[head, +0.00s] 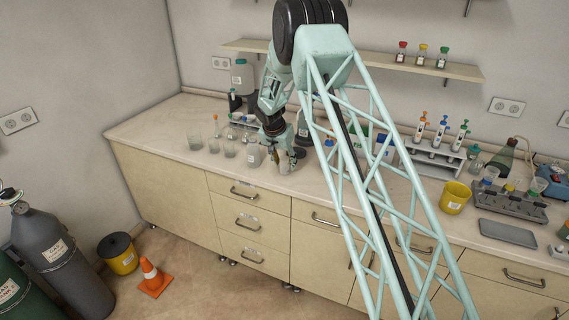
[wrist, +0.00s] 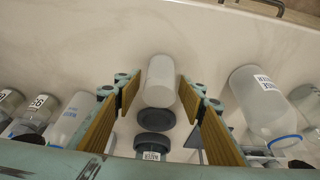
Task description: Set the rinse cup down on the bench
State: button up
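A translucent cup with a blue rim and a white label (wrist: 264,103) is at the right of the wrist view; its label is upside down and seems to read rinse. In the head view this cup (head: 253,155) appears to stand on the bench (head: 215,172), just left of my gripper (head: 286,154). In the wrist view my gripper (wrist: 160,88) has its two tan-padded fingers apart. A pale cylinder (wrist: 160,78) with a dark grey collar shows between them, with a small gap at each pad. I cannot tell how far below the fingers it is.
Several clear beakers (head: 213,146) stand left of the labelled cup. Bottles (wrist: 78,115) crowd the left of the wrist view. A tube rack (head: 435,155) and a yellow cup (head: 454,197) stand farther right. The bench front by the cups is clear.

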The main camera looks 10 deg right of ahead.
jog(key=shift+r, duration=0.15)
jog(key=shift+r, duration=0.2)
jog(key=v, duration=1.1)
jog(key=shift+r, duration=0.3)
jog(key=shift+s+a, duration=0.1)
jog(key=shift+a, duration=0.05)
dwell(0.4)
